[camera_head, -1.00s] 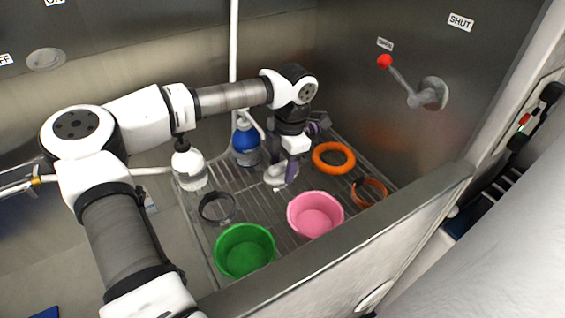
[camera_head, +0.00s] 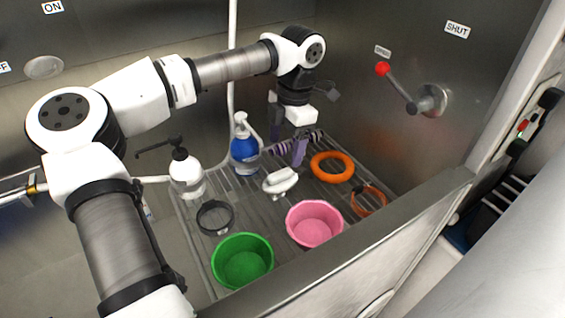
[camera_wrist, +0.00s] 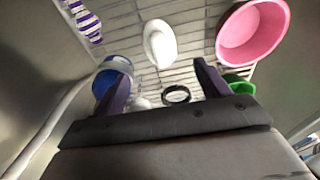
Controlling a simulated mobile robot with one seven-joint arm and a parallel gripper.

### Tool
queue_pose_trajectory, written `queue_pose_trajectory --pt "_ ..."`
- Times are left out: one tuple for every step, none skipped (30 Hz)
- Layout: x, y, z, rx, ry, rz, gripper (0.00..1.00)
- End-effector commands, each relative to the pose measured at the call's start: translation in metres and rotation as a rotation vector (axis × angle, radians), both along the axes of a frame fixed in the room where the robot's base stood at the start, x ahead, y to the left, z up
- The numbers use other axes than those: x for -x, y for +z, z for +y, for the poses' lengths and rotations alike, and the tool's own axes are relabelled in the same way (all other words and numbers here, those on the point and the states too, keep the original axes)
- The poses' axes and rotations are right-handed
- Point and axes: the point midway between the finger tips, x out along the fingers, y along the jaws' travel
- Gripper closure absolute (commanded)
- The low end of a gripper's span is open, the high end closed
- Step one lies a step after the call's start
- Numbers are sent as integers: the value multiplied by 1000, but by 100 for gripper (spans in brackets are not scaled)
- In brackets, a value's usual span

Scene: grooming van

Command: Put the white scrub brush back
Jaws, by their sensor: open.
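The white scrub brush (camera_head: 281,181) lies on the wire rack (camera_head: 196,236), between the blue pump bottle and the pink bowl. In the wrist view the white brush (camera_wrist: 159,43) lies on the rack beyond my fingertips, roughly in line with the gap between them. My gripper (camera_head: 300,152) is raised above the rack, a little above and behind the brush, apart from it. In the wrist view its two purple fingers (camera_wrist: 158,82) are spread wide with nothing held between them.
On the rack are a blue pump bottle (camera_head: 244,152), white pump bottle (camera_head: 187,176), black ring (camera_head: 214,216), green bowl (camera_head: 243,261), pink bowl (camera_head: 315,222), orange ring (camera_head: 332,167), orange-brown collar (camera_head: 369,200) and striped purple item (camera_wrist: 82,20). A steel ledge (camera_head: 367,240) borders the front.

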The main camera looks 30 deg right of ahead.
Motion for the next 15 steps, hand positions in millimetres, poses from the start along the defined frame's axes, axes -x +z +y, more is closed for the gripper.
queue_pose_trajectory --pt "0 8 -2 1 0 -2 25" --pt "0 13 -3 2 1 -3 25" --pt "0 19 -3 1 1 -2 25" --pt "0 23 -4 0 0 -1 25" --pt "0 25 -4 0 0 0 25" --pt "0 29 -4 1 0 0 25" --pt "0 31 -5 1 0 0 25" --pt "0 33 -5 0 0 0 25" --pt "0 35 -5 0 0 0 25" --pt "0 35 -5 0 -1 0 25" --pt "0 36 -5 0 -1 0 25" --pt "0 36 -5 0 -1 0 25" --pt "0 36 -5 0 -1 0 25" --pt "0 36 -5 0 -1 0 25" --pt "0 36 -5 0 -1 0 25"
